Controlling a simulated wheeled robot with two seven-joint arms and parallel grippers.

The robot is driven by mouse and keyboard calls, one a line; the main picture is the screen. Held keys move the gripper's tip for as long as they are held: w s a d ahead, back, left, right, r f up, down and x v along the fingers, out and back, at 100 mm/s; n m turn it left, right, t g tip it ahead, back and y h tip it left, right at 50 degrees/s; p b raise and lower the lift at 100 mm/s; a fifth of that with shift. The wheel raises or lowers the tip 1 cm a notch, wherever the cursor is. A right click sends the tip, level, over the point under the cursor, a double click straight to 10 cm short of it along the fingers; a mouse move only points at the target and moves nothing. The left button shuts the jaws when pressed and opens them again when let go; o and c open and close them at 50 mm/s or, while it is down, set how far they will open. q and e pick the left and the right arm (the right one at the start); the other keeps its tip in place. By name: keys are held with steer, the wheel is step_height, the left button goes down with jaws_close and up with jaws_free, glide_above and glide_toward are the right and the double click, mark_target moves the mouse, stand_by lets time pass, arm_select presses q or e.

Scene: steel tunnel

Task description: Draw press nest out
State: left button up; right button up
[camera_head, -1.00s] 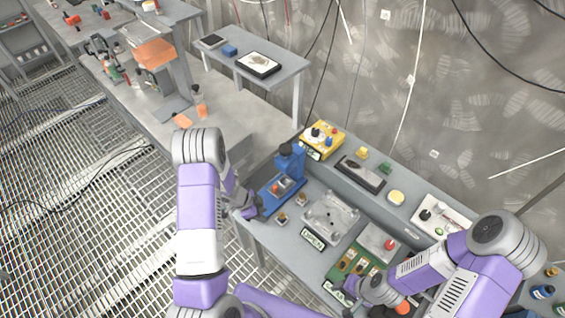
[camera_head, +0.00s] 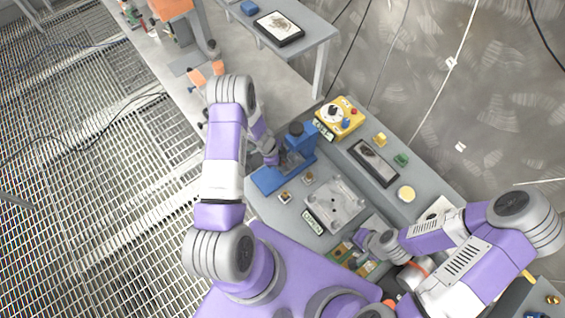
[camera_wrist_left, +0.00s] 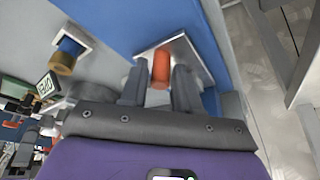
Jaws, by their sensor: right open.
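The blue press (camera_head: 301,143) stands at the far left end of the bench. My left gripper (camera_head: 272,158) is at its side, and my arm partly hides the nest in the head view. In the left wrist view, a grey metal nest (camera_wrist_left: 185,52) lies on the blue press base (camera_wrist_left: 112,22), with an orange-red cylinder (camera_wrist_left: 160,68) at it. The fingers of my left gripper (camera_wrist_left: 160,84) are apart, one on each side of the cylinder, with narrow gaps. My right gripper (camera_head: 360,243) is open above the green board, away from the press.
Small square blocks (camera_head: 285,196) and a grey fixture plate (camera_head: 336,203) lie beside the press. A yellow control box (camera_head: 340,117) stands behind it. An OPEN sign (camera_wrist_left: 47,86) shows in the left wrist view. Grated floor lies left of the bench.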

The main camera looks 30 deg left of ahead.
arm_select(q)
steer(key=shift+f, duration=0.1)
jaws_close()
steer(key=s+a, duration=0.1)
steer(key=s, duration=0.2)
steer(key=s+a+b, duration=0.1)
steer(key=s, duration=0.2)
steer(key=s+a+b, duration=0.1)
steer(key=s+a, duration=0.1)
steer(key=s, duration=0.1)
steer(key=shift+s, duration=0.3)
arm_select(e)
step_height(320, 180, down, 2)
arm_select(q)
jaws_free()
